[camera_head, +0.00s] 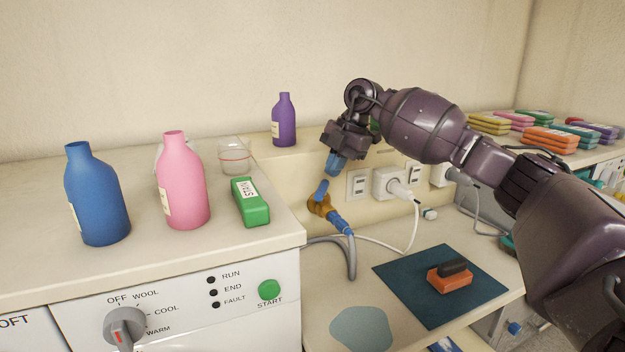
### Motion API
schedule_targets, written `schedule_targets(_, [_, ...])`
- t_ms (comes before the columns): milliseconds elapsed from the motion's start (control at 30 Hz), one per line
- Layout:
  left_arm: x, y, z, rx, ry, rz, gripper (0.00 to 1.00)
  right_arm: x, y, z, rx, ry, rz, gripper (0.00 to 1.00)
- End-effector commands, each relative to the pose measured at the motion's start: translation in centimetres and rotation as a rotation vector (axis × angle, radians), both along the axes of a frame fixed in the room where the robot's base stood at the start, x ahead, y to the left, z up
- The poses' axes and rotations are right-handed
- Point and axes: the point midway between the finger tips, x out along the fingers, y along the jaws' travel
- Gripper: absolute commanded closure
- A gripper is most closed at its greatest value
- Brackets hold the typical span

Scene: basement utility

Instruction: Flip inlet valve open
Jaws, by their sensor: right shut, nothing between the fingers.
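The inlet valve (319,206) is a small brass-coloured body on the wall behind the counter gap. A blue lever (321,189) stands up from it, tilted slightly right, and a blue fitting (339,223) joins it to a grey hose below. My right gripper (334,170) reaches in from the right, pointing down with its blue fingertips shut and empty. The tips are just above and right of the lever's upper end; I cannot tell whether they touch it. My left gripper is not in view.
Blue (98,200), pink (182,185) and purple (284,122) bottles, a cup (234,158) and a green box (250,203) stand left of the valve. Sockets with a white plug (398,188) are right of it. A dark mat (415,300) holds an orange-and-black block (451,278).

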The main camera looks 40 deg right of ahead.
Motion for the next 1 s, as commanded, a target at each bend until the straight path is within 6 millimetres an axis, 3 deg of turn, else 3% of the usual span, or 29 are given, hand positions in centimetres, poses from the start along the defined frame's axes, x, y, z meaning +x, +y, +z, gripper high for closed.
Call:
schedule_targets(267, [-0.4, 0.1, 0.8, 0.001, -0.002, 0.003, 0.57, 2.5, 4.8, 0.8, -0.139, 0.296, -0.375, 1.0])
schedule_targets(500, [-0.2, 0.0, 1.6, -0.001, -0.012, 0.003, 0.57, 3.7, 7.8, 3.7, -0.361, 0.404, -0.736, 1.0])
schedule_targets(767, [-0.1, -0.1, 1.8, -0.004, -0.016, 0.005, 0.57, 4.1, 8.9, 5.7, -0.484, 0.403, -0.94, 1.0])
schedule_targets(1000, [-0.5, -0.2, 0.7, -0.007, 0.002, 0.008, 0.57, 3.8, 8.3, 3.1, -0.492, 0.412, -0.949, 1.0])
